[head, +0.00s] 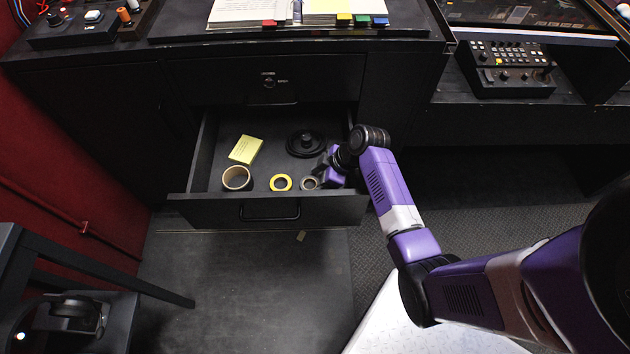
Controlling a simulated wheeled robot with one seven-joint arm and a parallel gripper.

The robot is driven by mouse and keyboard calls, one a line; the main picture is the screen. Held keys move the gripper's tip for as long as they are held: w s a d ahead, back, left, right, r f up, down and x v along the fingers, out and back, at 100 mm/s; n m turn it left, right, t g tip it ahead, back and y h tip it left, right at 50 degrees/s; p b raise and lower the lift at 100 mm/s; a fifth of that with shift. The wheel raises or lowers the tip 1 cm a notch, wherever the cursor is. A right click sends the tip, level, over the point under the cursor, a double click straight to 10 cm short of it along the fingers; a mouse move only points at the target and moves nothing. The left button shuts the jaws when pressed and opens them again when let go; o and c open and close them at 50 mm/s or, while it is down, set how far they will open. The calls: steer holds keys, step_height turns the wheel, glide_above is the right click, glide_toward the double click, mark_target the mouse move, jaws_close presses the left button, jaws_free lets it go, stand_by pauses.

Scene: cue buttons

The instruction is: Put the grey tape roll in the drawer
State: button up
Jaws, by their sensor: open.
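The drawer (207,209) is pulled open below the desk. A small grey tape roll (310,183) is inside it, near the front wall and right of the yellow tape roll (281,182). My gripper (322,174) is open and reaches into the right side of the drawer, just beside the grey roll. The arm hides part of the drawer's right side. I cannot tell whether the fingers touch the roll.
The drawer also holds a larger tan-and-dark roll (237,178), a yellow note pad (245,149) and a black round reel (306,143). A locked-looking drawer front (267,78) is above. A dark side table (62,290) stands at lower left.

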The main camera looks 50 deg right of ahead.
steer(key=p+v, duration=0.1)
steer(key=v, duration=1)
steer(key=shift+r+p, duration=0.2)
steer(key=shift+p, duration=0.2)
steer(key=shift+s, duration=0.1)
